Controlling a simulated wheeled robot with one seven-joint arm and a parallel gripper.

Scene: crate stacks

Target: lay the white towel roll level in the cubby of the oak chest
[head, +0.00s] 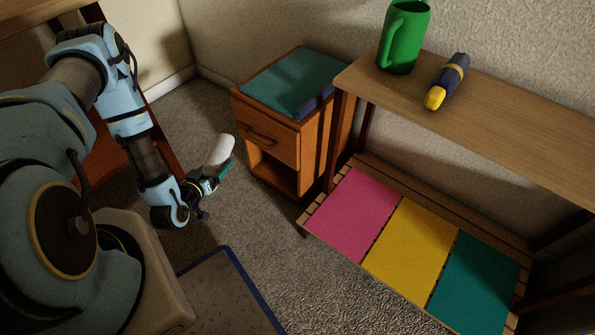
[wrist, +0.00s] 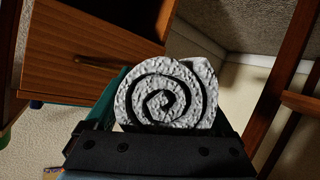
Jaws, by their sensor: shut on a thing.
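The white towel roll (head: 218,151) is held by my gripper (head: 217,177), tilted in the head view, in front of and to the left of the oak chest. Its spiral end (wrist: 165,97) faces the camera in the wrist view, between the two green fingers. The oak chest (head: 268,143) has a shut drawer on top and an open cubby (head: 272,175) below it. The roll is outside the cubby and apart from the chest. In the wrist view the drawer front (wrist: 90,55) shows at upper left, and the roll hides part of the chest.
A teal cushion (head: 295,83) lies on the chest. A wooden bench (head: 500,125) to the right carries a green mug (head: 403,38) and a dark flashlight (head: 447,82). Its low slatted shelf (head: 365,262) holds pink, yellow and teal mats.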

